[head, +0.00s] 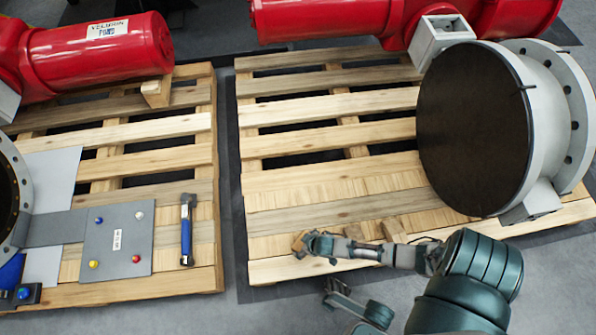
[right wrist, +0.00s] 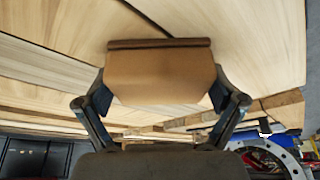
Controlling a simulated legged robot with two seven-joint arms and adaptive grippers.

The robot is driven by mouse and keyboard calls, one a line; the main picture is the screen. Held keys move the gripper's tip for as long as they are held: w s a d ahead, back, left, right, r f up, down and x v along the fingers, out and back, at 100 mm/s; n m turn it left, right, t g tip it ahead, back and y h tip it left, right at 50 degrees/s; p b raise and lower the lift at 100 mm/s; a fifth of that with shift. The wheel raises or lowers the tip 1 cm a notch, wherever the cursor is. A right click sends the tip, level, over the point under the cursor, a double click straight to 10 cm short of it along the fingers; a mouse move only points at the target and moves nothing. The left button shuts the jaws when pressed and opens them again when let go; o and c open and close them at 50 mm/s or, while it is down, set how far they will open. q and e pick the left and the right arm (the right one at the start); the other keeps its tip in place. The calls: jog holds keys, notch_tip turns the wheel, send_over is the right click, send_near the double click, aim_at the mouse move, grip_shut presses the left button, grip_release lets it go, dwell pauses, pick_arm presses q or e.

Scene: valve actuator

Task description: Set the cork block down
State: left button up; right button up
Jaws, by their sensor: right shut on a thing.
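The cork block (head: 298,243) is a small tan-brown piece at the tip of my right gripper (head: 308,242), over the front slats of the right-hand pallet (head: 290,222). In the right wrist view the cork block (right wrist: 160,78) sits between the two fingers of my right gripper (right wrist: 160,98), which are shut on its sides. A dark brown strip runs along its far edge. Wooden slats show close beyond it; I cannot tell whether the block touches them.
A large grey flanged valve body with a dark round face (head: 475,130) stands on the pallet's right. A wood piece (head: 394,230) lies near my right arm. Red cylinders (head: 100,55) lie behind.

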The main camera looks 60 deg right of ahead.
jog(key=shift+a+r, duration=0.1)
jog(key=shift+r, duration=0.05)
jog(key=o, duration=0.8)
jog(key=shift+f, duration=0.2)
jog(key=shift+o, duration=0.2)
